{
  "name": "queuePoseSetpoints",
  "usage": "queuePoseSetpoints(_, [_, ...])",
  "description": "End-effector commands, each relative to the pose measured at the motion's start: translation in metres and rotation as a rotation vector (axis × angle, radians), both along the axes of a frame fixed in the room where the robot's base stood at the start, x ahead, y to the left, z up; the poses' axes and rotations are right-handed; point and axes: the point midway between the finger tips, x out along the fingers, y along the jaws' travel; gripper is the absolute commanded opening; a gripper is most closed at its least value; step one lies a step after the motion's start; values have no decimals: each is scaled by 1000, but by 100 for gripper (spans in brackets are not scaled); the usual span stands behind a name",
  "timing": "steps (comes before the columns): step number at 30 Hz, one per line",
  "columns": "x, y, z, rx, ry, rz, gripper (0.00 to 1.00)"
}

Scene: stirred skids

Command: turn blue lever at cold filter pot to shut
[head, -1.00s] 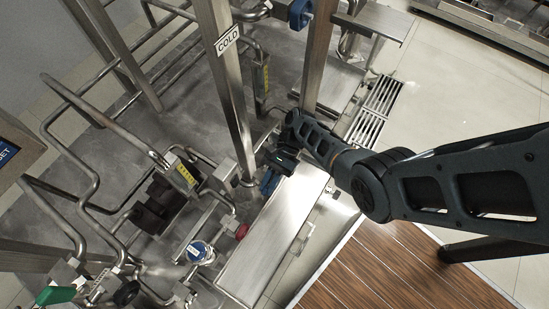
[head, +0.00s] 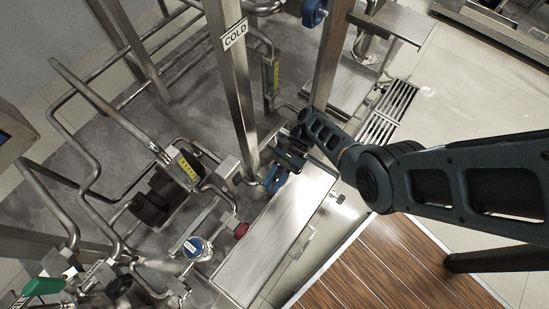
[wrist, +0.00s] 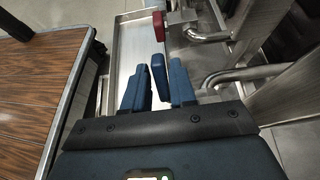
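The blue lever (wrist: 158,76) shows in the wrist view as a short upright bar between my two blue fingers. My gripper (wrist: 159,66) is open around it, one finger on each side. Narrow gaps show beside the lever; I cannot tell whether the right finger touches it. In the head view my gripper (head: 283,168) is low beside the steel post with the COLD sign (head: 235,34), over the edge of a steel tray. Blue shows there, but I cannot separate lever from fingers. The filter pot's body is not clearly visible.
A red handle (wrist: 158,26) stands beyond the lever; a red knob (head: 241,230) shows in the head view. The steel tray (head: 270,235) lies alongside. Bent pipes crowd the left, with a blue-capped gauge (head: 194,248) and a green handle (head: 42,287). Wooden decking (head: 385,265) is at lower right.

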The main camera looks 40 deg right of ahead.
Motion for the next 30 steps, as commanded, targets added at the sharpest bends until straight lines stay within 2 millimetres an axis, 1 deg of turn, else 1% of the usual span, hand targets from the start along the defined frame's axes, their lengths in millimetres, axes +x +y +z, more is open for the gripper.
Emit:
queuePoseSetpoints(1, [0,0,0,0,0,0,31])
queuePoseSetpoints(4, [0,0,0,0,0,0,40])
queuePoseSetpoints(11, [0,-1,1,-1,0,0,40])
queuePoseSetpoints(14, [0,0,6,-1,0,0,40])
queuePoseSetpoints(17, [0,0,16,-1,0,0,40])
queuePoseSetpoints(23, [0,0,49,-1,-1,1,40])
queuePoseSetpoints(24, [-4,-9,52,-1,0,-4,40])
queuePoseSetpoints(30, [-24,-43,74,0,0,-6,40])
